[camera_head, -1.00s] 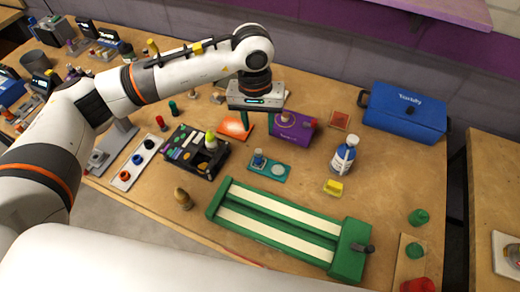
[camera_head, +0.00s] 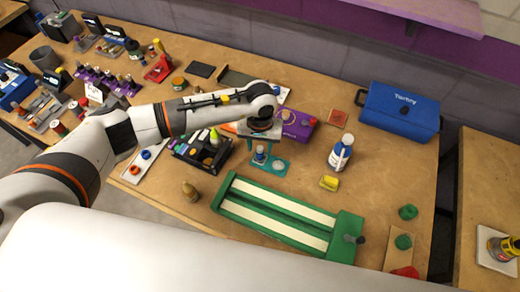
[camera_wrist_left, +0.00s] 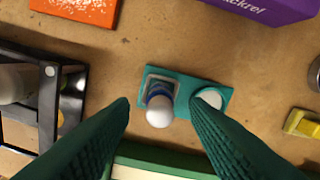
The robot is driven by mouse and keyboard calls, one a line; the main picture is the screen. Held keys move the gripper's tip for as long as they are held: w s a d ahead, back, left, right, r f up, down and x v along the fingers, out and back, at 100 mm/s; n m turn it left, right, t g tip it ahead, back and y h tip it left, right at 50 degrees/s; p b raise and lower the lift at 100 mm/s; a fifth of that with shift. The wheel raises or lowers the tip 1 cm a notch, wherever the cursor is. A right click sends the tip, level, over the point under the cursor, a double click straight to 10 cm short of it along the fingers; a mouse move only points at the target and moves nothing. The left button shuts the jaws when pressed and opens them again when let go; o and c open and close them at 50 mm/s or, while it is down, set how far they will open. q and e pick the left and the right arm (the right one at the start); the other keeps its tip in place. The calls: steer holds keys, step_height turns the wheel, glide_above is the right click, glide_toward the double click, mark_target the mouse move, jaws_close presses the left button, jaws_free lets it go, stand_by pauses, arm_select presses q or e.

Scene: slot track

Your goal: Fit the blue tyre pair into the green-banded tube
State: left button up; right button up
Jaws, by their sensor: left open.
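My left gripper (camera_head: 264,143) is open and empty, low over the teal plate (camera_head: 276,171). In the left wrist view, its dark green fingers (camera_wrist_left: 160,104) point toward a small upright piece with a rounded white top and a blue band (camera_wrist_left: 159,107). That piece stands in a square holder on the plate, beside a pale disc (camera_wrist_left: 211,97). The fingers appear not to touch it. A blue ring-shaped piece (camera_head: 146,155) sits on the white strip tray at left. I cannot tell which blue piece is the tyre pair. I cannot make out a green-banded tube. My right gripper is not in view.
The green track with two cream strips (camera_head: 285,217) lies in front of the plate. A dark tray (camera_head: 202,153) stands left, a purple box (camera_head: 300,128) behind. A white-blue bottle (camera_head: 340,153) and yellow block (camera_head: 329,183) stand right.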

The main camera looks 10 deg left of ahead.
arm_select(q)
steer(key=shift+f, duration=0.15)
steer(key=shift+c, duration=0.5)
jaws_close()
